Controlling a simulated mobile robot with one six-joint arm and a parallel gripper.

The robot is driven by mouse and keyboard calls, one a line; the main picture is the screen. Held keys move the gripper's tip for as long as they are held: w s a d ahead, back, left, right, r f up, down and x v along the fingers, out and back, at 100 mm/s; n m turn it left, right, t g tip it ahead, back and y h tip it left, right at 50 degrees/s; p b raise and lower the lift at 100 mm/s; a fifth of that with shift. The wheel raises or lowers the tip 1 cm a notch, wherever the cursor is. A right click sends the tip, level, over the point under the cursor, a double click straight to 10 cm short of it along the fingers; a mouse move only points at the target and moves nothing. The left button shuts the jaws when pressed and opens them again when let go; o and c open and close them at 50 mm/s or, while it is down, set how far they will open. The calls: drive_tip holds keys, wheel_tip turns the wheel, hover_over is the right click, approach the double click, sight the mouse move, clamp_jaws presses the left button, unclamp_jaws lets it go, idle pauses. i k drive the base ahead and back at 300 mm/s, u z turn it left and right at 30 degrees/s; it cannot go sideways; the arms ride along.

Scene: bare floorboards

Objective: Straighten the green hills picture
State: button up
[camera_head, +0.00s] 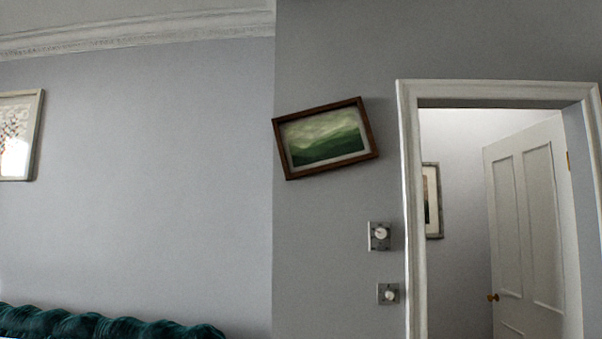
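The green hills picture (326,139) hangs on the grey wall, left of a doorway. It has a dark brown wooden frame, a pale mat and a painting of green hills under a cloudy sky. It is tilted, with its right side higher than its left. Its upper left corner is close to the line where two wall faces meet. My gripper is not in view.
A white door frame (409,200) stands to the right, with an open white door (530,220) beyond. Two wall switches (379,236) (388,294) sit below the picture. A green tufted sofa back (100,325) is at lower left. Another framed picture (37,135) hangs at far left.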

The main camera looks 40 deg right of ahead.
sight(335, 134)
drive_tip(key=z, duration=0.1)
drive_tip(key=i, duration=0.95)
drive_tip(key=u, duration=0.05)
